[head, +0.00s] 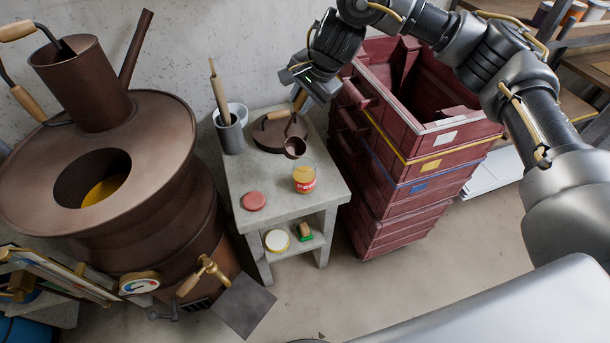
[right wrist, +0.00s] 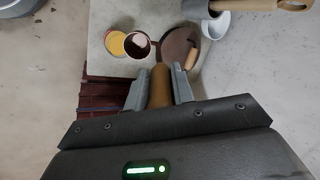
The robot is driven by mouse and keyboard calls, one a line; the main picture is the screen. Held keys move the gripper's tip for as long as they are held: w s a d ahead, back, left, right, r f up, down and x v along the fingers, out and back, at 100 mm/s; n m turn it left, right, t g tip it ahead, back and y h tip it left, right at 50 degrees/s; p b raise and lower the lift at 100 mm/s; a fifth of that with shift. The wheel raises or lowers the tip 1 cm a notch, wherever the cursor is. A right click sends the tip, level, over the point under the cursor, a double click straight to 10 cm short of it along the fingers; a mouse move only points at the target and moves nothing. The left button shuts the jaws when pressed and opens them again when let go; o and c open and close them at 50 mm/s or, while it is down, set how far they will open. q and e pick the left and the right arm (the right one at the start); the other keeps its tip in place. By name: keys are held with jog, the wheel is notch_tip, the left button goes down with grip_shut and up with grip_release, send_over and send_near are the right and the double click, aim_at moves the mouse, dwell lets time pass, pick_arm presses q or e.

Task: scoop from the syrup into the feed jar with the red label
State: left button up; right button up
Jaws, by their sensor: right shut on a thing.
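My right gripper (head: 308,90) is shut on the wooden handle of a dark red scoop (head: 294,148); the handle also shows between the fingers in the right wrist view (right wrist: 160,88). The scoop's cup hangs above the concrete stand, just behind the feed jar (head: 304,180). The jar is open, has a red label and shows yellow contents; in the right wrist view it (right wrist: 116,43) appears beside the cup (right wrist: 137,46). I cannot tell what the cup holds. Yellow liquid, likely the syrup (head: 104,191), shows through the round opening of the big brown kettle (head: 150,115). My left gripper is out of view.
On the stand (head: 237,175) are a round brown lid (head: 268,138) with a wooden handle, a red disc (head: 253,201), and a grey cup (head: 231,138) holding a wooden-handled tool. Stacked dark red crates (head: 395,180) stand close on the right. Open floor lies in front.

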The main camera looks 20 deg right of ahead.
grip_shut()
jog(key=shift+r+p, duration=2.5)
jog(key=shift+r, duration=1.1)
